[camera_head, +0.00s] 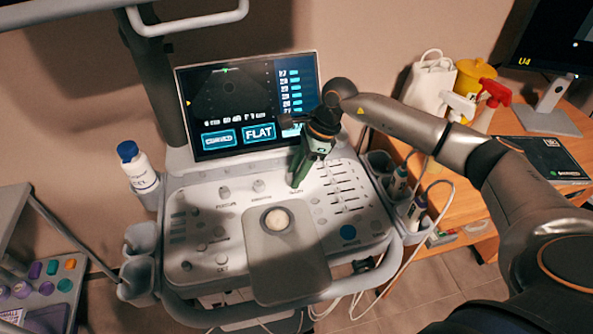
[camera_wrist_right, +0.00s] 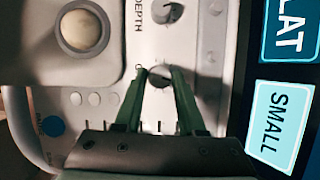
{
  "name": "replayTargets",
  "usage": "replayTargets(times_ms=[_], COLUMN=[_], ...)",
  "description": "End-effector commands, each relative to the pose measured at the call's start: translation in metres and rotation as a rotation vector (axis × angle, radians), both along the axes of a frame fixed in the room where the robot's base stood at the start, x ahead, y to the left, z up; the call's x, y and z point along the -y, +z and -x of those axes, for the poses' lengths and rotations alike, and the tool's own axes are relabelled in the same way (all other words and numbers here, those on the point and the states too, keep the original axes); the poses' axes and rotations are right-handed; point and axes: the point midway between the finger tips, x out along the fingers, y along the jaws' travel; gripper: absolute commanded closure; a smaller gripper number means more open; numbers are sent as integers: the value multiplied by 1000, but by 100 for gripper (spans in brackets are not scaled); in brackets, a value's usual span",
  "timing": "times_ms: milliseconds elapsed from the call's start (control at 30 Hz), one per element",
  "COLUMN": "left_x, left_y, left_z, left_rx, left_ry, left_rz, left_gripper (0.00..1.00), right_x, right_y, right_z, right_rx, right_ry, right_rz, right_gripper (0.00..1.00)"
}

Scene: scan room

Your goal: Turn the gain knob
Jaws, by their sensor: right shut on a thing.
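The gain knob (camera_wrist_right: 160,77) is a small round grey knob on the ultrasound console (camera_head: 190,262). In the right wrist view it sits between the two green fingertips of my right gripper (camera_wrist_right: 159,75), which is shut on its sides. Its label is mostly covered by a finger. In the head view my right gripper (camera_head: 298,182) points down at the upper middle of the console panel and hides the knob. I cannot tell the knob's turn angle. My left gripper is not in view.
The depth knob (camera_wrist_right: 167,12) is close beside the held one. A trackball (camera_head: 277,221) sits below, and a screen (camera_head: 250,103) stands close behind my gripper. Probes (camera_head: 398,183) with cables hang at the console's right. A gel bottle (camera_head: 139,170) stands at its left.

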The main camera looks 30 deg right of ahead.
Motion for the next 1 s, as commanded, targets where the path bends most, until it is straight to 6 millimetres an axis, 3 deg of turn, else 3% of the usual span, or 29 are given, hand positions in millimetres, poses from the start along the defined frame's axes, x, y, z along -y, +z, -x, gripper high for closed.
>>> replayTargets(times_ms=[100, 533, 1000], left_x=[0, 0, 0], left_y=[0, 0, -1], left_z=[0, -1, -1], left_rx=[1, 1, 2], left_ry=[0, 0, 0], left_rz=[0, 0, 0], left_gripper=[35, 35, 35], right_x=[0, 0, -1], right_y=[0, 0, 0], right_z=[0, 1, 3], right_rx=[0, 0, 1], right_ry=[0, -40, -336], right_rz=[0, 1, 1], right_gripper=[100, 100, 100])
